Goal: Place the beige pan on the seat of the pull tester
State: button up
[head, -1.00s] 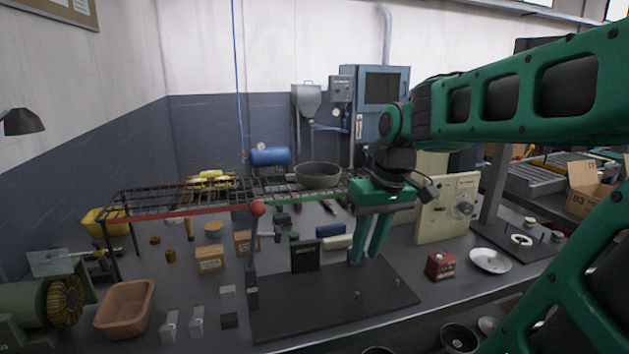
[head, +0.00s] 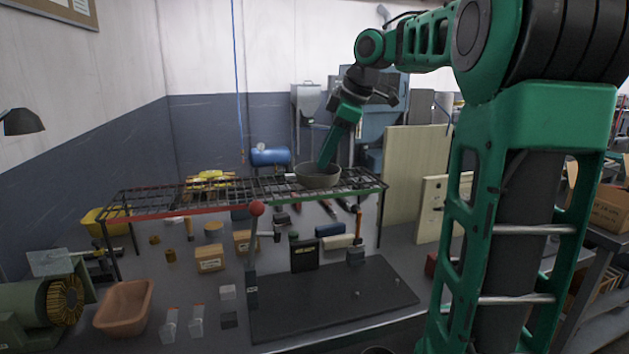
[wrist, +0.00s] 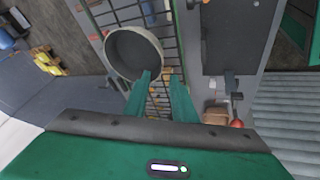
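The beige pan (head: 318,181), a round, grey-beige dish, stands upright on the wire rack at its right part. It also shows in the wrist view (wrist: 127,55), left of centre. My gripper (head: 323,165) points down at the pan from above. In the wrist view its two fingers (wrist: 162,78) are apart. One fingertip overlaps the pan's near right rim and the other lies over the rack outside it. I cannot tell whether they touch the rim. No part is clearly marked as the pull tester or its seat; a black plate (head: 340,310) with small pegs lies on the bench.
A post with a red ball (head: 257,208) stands in front. A brown tub (head: 124,310) and small boxes (head: 209,258) are on the bench. Most of the black plate is clear.

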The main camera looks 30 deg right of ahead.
jog(key=shift+x, duration=3.45)
jog(key=shift+s+d, duration=0.1)
jog(key=shift+d, duration=0.05)
grip_shut()
